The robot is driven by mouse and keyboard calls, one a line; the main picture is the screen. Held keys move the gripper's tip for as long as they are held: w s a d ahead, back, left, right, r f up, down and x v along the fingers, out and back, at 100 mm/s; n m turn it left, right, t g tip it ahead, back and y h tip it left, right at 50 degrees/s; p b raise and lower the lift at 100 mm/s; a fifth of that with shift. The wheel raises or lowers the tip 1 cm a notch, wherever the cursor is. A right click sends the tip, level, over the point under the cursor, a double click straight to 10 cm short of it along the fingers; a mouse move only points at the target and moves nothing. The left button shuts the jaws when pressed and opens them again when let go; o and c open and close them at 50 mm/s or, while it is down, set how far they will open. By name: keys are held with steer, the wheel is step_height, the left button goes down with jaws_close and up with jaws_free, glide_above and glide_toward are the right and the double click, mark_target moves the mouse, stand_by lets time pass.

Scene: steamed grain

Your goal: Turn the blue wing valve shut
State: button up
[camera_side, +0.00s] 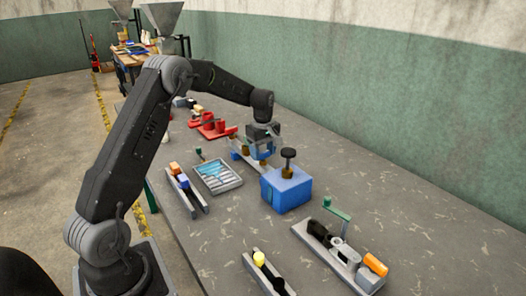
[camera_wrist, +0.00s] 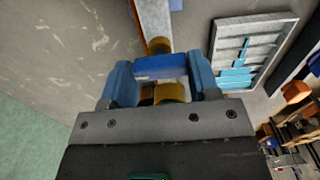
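The blue wing valve shows in the wrist view as a blue wing handle (camera_wrist: 160,67) with brass fittings (camera_wrist: 170,92) below and above it in the picture. My gripper (camera_wrist: 158,78) has its two blue fingers apart, one on each side of the wing. The wing nearly fills the gap; I cannot tell whether the fingers press on it. In the side view my gripper (camera_side: 262,152) points down over the valve at a pale rail (camera_side: 240,155), and the fingers and wrist hide most of the valve.
A blue block with a black knob (camera_side: 287,188) stands close in front of my gripper. A grey tray with blue-marked slots (camera_side: 228,187) lies to its left, red fixtures (camera_side: 212,126) behind. A rail with a green-handled valve (camera_side: 337,215) is at the front right. The table's right side is clear.

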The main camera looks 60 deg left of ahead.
mark_target(263, 152)
steer(key=o, duration=0.5)
steer(key=shift+c, duration=0.2)
step_height(263, 152, up, 14)
stand_by(0.6)
steer(key=s+d+r+m+t, duration=0.1)
steer(key=s+d+r+m, duration=0.3)
steer(key=d, duration=0.3)
steer(key=s+d+r+m+t, duration=0.1)
steer(key=s+d+r+m, duration=0.25)
steer(key=s+d, duration=0.3)
steer(key=s+d+f+m+t, duration=0.1)
steer(key=s+d+f+m, duration=0.2)
steer(key=s+d+m, duration=0.2)
steer(key=s+d+f+m+t, duration=0.2)
steer(key=s+d+m, duration=0.3)
steer(key=s, duration=0.7)
steer(key=shift+s+d+f+m+t, duration=0.2)
steer(key=shift+s+f+m+t, duration=0.15)
steer(key=shift+f, duration=0.3)
